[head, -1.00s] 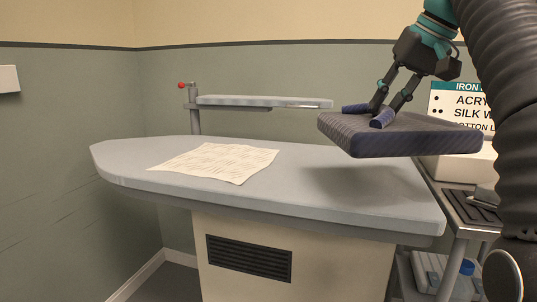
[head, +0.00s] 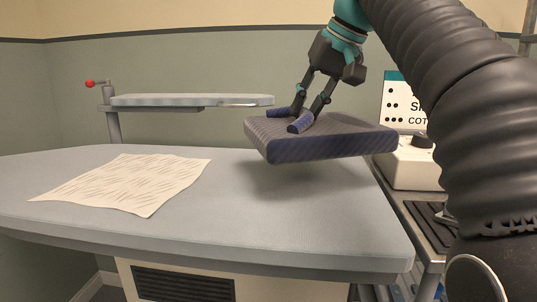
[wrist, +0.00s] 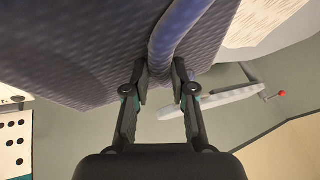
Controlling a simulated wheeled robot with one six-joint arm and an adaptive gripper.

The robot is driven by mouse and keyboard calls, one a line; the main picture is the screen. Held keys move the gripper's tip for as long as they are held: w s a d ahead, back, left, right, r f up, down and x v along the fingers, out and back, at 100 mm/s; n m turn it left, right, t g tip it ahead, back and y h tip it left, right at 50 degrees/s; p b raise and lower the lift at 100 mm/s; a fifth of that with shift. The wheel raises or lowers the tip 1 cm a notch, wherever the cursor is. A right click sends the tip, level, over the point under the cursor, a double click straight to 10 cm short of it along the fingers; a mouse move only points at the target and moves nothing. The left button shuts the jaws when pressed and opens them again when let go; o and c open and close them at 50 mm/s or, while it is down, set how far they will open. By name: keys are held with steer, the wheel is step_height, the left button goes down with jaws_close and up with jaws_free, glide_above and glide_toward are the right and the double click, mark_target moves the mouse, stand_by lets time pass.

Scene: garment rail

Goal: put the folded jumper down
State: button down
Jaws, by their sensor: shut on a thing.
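The folded jumper (head: 335,142) is a dark blue-grey, ribbed flat slab. It hangs in the air above the right part of the grey ironing board (head: 330,215), with a shadow under it and a gap between. In the wrist view the jumper (wrist: 75,45) fills the upper left, and a rolled blue fold lies between the two fingers (wrist: 160,80). The jumper's far underside is hidden.
A cream creased cloth (head: 130,182) lies flat on the board's left. A small sleeve board (head: 190,100) on a post with a red knob (head: 90,84) stands behind. A white box (head: 412,165) and sign (head: 400,105) are at right. The board's middle front is clear.

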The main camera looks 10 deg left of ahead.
mark_target(274, 127)
steer(key=s+a+f, duration=0.1)
steer(key=a, duration=0.1)
steer(key=s+a+f+b, duration=0.1)
steer(key=a+f, duration=0.1)
steer(key=s+a+f+b, duration=0.1)
steer(key=s, duration=0.1)
steer(key=shift+a+f, duration=0.15)
steer(key=shift+a, duration=0.25)
steer(key=shift+w+f+b, duration=0.1)
steer(key=shift+f+b, duration=1)
steer(key=shift+f, duration=0.85)
steer(key=shift+f, duration=0.1)
steer(key=c, duration=1)
jaws_free()
steer(key=shift+o, duration=0.2)
steer(key=shift+d+r, duration=0.2)
steer(key=shift+r, duration=0.3)
steer(key=p+v, duration=0.4)
steer(key=v, duration=0.7)
